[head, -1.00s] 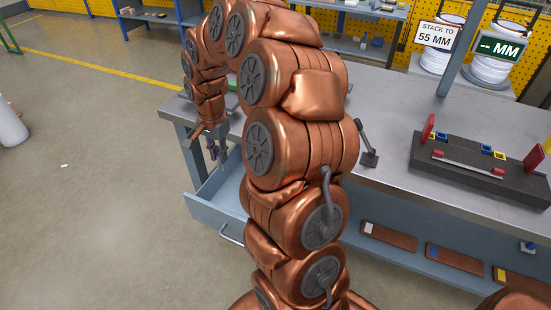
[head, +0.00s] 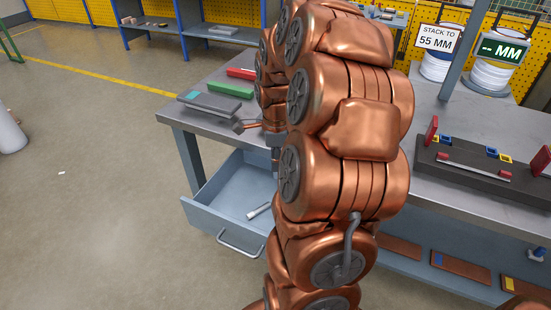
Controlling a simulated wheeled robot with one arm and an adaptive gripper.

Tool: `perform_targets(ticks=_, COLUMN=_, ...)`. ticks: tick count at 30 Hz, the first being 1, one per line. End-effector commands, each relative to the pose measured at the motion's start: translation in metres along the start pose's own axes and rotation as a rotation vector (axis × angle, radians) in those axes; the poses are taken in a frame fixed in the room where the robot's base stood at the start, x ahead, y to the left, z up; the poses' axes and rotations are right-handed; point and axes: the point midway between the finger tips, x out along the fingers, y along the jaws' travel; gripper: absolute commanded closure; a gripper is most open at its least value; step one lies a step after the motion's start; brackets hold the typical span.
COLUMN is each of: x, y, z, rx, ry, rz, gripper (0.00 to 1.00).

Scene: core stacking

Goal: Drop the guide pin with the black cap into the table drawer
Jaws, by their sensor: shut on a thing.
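The table drawer (head: 205,212) is pulled open below the left end of the grey workbench (head: 222,122). A pale metal cylinder (head: 258,210) lies on the drawer floor, close to my arm's outline; I see no black cap on it, and its right end may be hidden. My gripper (head: 275,160) points down over the right part of the drawer, mostly behind my own arm. Its fingertips are hidden. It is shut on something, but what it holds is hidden. I cannot identify the guide pin with the black cap.
On the bench's left end are a grey device (head: 210,104), a green block (head: 230,90) and a red block (head: 241,73). A dark fixture (head: 465,172) stands at the right. Wooden plates lie on the lower shelf. The floor left of the drawer is clear.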

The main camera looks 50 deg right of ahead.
Motion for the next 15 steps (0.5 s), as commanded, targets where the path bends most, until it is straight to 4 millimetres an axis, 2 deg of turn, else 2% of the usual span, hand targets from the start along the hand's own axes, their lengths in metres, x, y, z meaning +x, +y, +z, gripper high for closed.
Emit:
perform_targets(ticks=9, x=0.034, y=0.001, z=0.000, rx=-0.002, ry=0.001, rz=0.002, gripper=1.00)
perform_targets(ticks=15, x=0.048, y=0.001, z=0.001, rx=-0.003, ry=-0.001, rz=0.000, gripper=1.00)
